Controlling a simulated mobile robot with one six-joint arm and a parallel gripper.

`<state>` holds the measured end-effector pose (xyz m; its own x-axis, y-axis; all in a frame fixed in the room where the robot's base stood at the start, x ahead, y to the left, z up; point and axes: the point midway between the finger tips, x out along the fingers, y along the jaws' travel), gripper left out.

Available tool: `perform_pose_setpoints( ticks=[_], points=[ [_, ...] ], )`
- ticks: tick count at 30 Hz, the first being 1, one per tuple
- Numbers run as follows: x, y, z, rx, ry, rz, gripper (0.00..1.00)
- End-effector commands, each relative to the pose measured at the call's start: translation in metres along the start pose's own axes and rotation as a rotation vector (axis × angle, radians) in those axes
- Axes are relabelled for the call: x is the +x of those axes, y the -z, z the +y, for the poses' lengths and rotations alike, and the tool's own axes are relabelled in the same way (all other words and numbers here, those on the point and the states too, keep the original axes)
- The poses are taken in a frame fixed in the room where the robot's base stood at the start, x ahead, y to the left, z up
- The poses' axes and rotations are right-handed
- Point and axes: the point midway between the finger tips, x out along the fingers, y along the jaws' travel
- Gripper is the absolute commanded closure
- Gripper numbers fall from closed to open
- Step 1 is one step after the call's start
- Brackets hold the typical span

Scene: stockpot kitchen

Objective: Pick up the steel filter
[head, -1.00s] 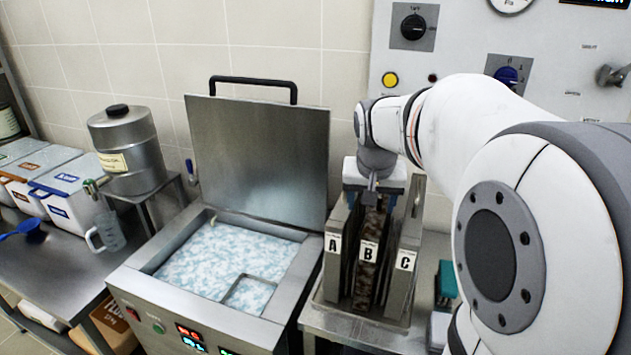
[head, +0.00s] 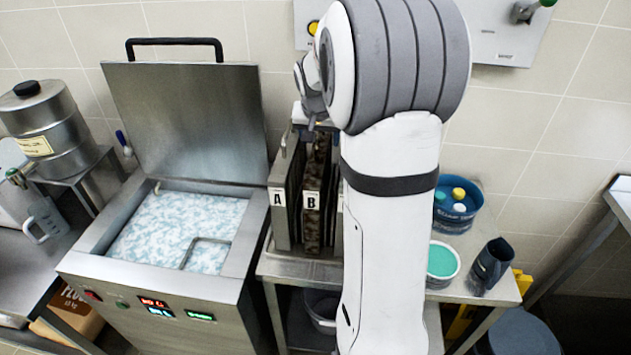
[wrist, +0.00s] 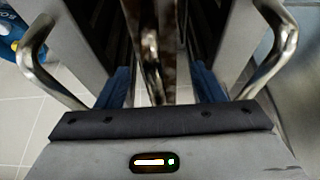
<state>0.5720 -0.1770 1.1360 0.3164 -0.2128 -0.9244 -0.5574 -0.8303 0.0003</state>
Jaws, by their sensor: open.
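The steel filters stand upright side by side in a holder. The one labelled A (head: 278,218) is plain grey; the one labelled B (head: 312,225) is caked in brown grime. The one labelled C is mostly hidden behind my arm in the head view. My gripper (head: 318,126) is over the top of filter B, partly hidden by my arm. In the wrist view my gripper (wrist: 163,88) is open, with a blue finger on each side of the shiny metal handle (wrist: 151,50) of the middle filter.
A fryer-like vat (head: 240,240) with bluish-white liquid and a raised lid (head: 190,120) stands left of the holder. A blue tub (head: 458,212), a bowl of green stuff (head: 441,262) and a dark jug (head: 490,265) stand right. The neighbouring filters are close on both sides.

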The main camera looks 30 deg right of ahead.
Motion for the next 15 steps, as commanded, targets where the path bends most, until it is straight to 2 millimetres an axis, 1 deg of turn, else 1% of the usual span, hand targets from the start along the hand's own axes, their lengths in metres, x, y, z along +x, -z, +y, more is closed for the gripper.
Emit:
perform_pose_setpoints(
  ticks=[6, 15],
  points=[
    [0.0010, 0.0000, 0.0003, 0.000, 0.000, 0.001, 0.38],
    [0.0007, 0.0002, 0.0006, 0.001, 0.000, 0.001, 0.63]
  ],
)
